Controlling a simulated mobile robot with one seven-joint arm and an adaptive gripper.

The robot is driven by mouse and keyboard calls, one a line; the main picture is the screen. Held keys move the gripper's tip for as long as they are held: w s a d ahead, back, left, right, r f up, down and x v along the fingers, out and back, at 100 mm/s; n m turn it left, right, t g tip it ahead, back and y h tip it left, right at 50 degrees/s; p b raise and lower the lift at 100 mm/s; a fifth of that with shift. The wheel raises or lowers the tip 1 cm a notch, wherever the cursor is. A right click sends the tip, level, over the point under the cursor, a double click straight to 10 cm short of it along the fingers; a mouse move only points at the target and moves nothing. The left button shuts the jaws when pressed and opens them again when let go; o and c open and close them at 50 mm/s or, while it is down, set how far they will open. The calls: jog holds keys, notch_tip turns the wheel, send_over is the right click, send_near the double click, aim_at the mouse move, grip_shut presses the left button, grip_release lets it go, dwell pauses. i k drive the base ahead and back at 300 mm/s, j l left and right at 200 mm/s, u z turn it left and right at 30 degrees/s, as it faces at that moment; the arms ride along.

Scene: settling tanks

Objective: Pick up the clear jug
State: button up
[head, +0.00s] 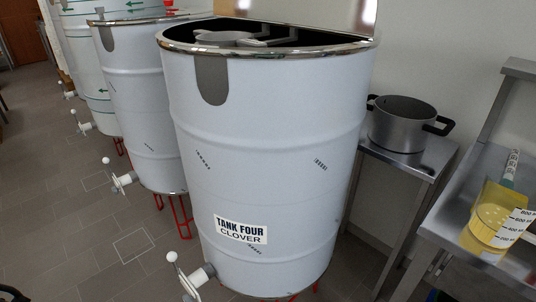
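What looks like the clear jug (507,232) is at the right edge, on a steel bench. It has dark measuring marks on a pale strip, and its lower part looks yellow. My gripper cannot be made out in this view. A small dark shape at the bottom left corner is too cut off to identify.
A large white tank (262,150) labelled "TANK FOUR CLOVER" fills the middle, with a tap low at its left. More tanks (145,110) stand behind on the left. A steel pot (401,125) sits on a small table right of the tank. Open tiled floor lies at left.

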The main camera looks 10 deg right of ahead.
aim_at(505, 207)
jog(key=z, duration=1.55)
jog(key=l+z, duration=0.25)
jog(key=i+l+z, duration=0.2)
jog(key=l, duration=0.25)
jog(key=l+z, duration=0.25)
jog(key=l, duration=0.15)
